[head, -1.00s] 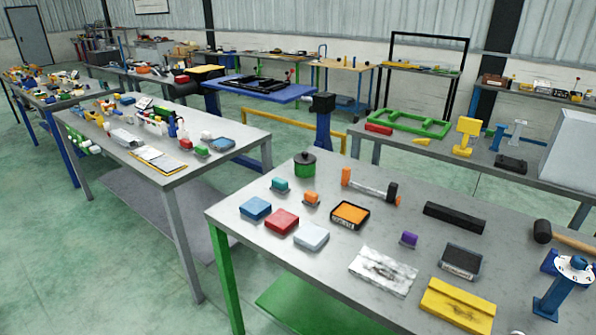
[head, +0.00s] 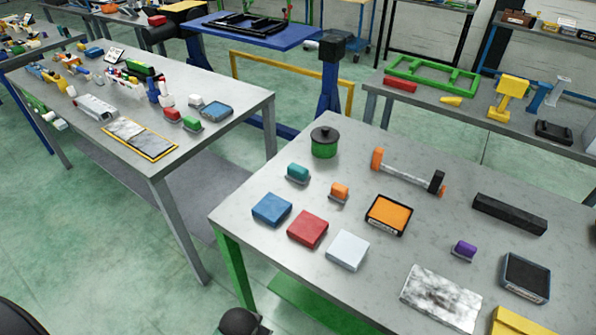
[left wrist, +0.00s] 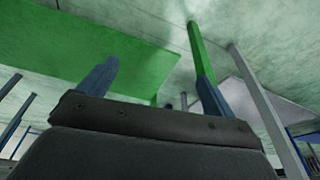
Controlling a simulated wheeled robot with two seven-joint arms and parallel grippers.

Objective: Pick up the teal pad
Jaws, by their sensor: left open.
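A small teal pad (head: 298,172) sits on a thin grey base on the near grey table. It is behind the blue block and left of a similar small orange pad (head: 339,191). My left gripper (left wrist: 155,70) shows in the left wrist view with its two fingers wide apart and nothing between them. Beyond the fingers are the green lower shelf and a green table leg, so it appears to be below the tabletop, away from the teal pad. My right gripper is not in view.
Near the teal pad are a green lidded pot (head: 324,148), a blue block (head: 272,209), a red block (head: 308,229) and a white block (head: 347,250). An orange-topped tray (head: 389,215) and a purple pad (head: 464,250) lie farther right. The table's left edge is clear.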

